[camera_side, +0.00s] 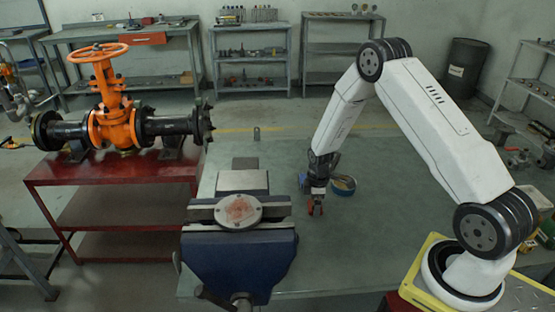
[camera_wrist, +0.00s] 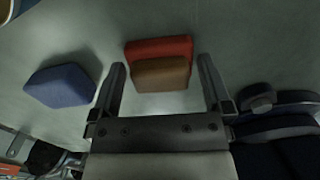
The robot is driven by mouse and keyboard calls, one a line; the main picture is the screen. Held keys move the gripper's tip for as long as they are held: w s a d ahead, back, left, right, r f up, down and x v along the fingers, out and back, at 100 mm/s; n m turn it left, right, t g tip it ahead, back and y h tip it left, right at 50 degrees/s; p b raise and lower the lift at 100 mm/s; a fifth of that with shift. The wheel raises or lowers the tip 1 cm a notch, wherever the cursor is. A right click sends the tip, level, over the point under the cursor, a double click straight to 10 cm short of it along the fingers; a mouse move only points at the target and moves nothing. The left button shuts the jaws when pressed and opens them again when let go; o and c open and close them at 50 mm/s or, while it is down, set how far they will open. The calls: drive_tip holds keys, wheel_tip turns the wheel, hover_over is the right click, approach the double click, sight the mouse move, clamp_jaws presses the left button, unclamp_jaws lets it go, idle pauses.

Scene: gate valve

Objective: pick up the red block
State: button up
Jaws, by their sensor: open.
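The red block (camera_wrist: 158,47) lies on the table, seen in the wrist view just ahead of my gripper (camera_wrist: 161,62). Its nearer part looks orange-brown; I cannot tell whether that is a lit face or a second piece. My fingers are open, one to each side of the block, with gaps left and right in the picture. In the side view my gripper (camera_side: 316,203) points down low over the table, and a bit of red shows at its tips. The exact height above the table is hard to tell.
A blue block (camera_wrist: 61,85) lies left of my gripper in the wrist view. A round bowl (camera_side: 343,188) stands close beside the gripper. A blue vise (camera_side: 240,262) stands to the left. The table (camera_side: 385,230) is clear to the right.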

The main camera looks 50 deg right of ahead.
drive_tip(key=c, duration=1)
drive_tip(key=shift+r, duration=0.1)
drive_tip(key=shift+r, duration=0.6)
drive_tip(key=s+a+r, duration=0.4)
drive_tip(key=s+r, duration=0.7)
drive_tip(key=s, duration=0.2)
drive_tip(key=shift+s+r, duration=0.2)
drive_tip(key=shift+r, duration=0.15)
